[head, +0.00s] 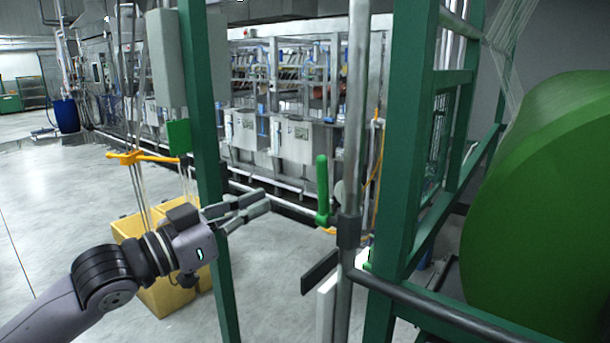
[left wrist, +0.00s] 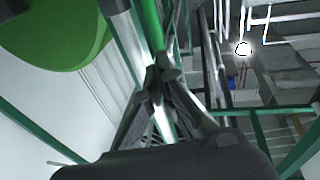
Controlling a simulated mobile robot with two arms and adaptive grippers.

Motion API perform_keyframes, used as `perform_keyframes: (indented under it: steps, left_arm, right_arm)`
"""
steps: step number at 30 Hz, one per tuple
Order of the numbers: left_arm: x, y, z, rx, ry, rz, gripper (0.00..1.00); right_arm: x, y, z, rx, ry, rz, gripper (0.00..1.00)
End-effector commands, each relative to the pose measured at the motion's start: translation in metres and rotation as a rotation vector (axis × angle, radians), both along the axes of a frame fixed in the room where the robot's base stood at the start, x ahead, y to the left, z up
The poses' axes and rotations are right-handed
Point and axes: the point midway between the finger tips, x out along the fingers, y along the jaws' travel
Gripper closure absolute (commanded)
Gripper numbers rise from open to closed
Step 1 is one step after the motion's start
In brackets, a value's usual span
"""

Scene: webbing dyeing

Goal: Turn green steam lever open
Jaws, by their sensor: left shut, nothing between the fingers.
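The green steam lever (head: 322,188) stands upright beside a grey vertical pipe (head: 352,140) in the head view, right of centre. My left gripper (head: 264,202) reaches in from the left, with its fingers pointing at the lever and a gap between them in the picture. It is shut and empty. In the left wrist view the gripper's fingertips (left wrist: 160,78) are together, and the green lever (left wrist: 150,22) appears just beyond them. I cannot tell from that view whether they touch. My right gripper is not in view.
Green frame posts (head: 206,150) and (head: 405,140) stand on both sides of the lever. A large green roll (head: 545,210) fills the right side. Yellow bins (head: 160,270) stand on the floor behind my left arm. Grey machines (head: 290,140) line the back. Floor is open at the left.

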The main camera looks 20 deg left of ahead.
Motion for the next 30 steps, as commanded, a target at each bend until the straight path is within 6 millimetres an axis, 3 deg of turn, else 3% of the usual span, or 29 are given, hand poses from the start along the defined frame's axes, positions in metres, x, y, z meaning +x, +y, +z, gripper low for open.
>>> perform_keyframes:
  steps: [1,15,21,30]
  left_arm:
    - [0.006,-0.004,0.008,-0.006,-0.003,-0.002,1.00]
    - [0.076,-0.048,0.015,-0.001,0.001,-0.003,1.00]
    - [0.088,-0.055,0.013,0.001,0.001,-0.003,1.00]
    - [0.089,-0.055,0.012,0.002,0.000,-0.002,1.00]
  right_arm:
    - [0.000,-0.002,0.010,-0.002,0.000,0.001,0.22]
    - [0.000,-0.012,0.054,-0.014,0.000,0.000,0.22]
    - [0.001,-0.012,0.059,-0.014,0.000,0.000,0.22]
    - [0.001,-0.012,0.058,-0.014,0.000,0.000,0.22]
